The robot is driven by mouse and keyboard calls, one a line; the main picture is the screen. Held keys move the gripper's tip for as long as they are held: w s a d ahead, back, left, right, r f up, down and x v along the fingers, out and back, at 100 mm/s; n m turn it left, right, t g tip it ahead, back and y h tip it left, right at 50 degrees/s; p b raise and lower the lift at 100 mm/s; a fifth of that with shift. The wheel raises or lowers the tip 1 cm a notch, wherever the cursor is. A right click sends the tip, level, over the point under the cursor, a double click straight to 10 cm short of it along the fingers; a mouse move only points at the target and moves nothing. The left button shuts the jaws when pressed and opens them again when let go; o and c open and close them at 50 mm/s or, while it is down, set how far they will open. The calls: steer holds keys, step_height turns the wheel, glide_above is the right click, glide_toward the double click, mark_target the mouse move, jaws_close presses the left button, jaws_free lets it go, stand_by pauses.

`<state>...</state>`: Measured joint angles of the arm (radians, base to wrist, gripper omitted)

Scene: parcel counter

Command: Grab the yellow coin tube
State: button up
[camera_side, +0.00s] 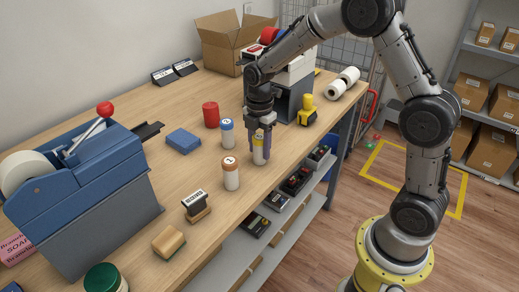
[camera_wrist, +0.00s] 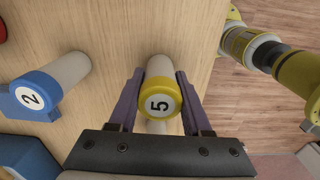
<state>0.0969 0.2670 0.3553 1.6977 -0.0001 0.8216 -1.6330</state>
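The yellow coin tube (camera_wrist: 160,100) has a yellow cap marked 5 and a pale body, and stands upright on the counter. In the side view the yellow coin tube (camera_side: 258,151) is partly hidden by a finger. My gripper (camera_wrist: 160,92) points down with its two purple fingers on either side of the tube. The fingers are spread, and the left one looks apart from the tube; contact on the right is hard to judge. In the side view my gripper (camera_side: 260,152) is low around the tube.
A blue-capped tube (camera_side: 227,133) marked 2 and an orange-capped tube (camera_side: 231,174) stand close by. A red can (camera_side: 211,115), a blue block (camera_side: 183,141) and a stamp (camera_side: 196,206) are also on the counter (camera_side: 165,205). The counter's front edge is near the tube.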

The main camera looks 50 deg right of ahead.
jaws_close()
steer(key=shift+r, duration=0.1)
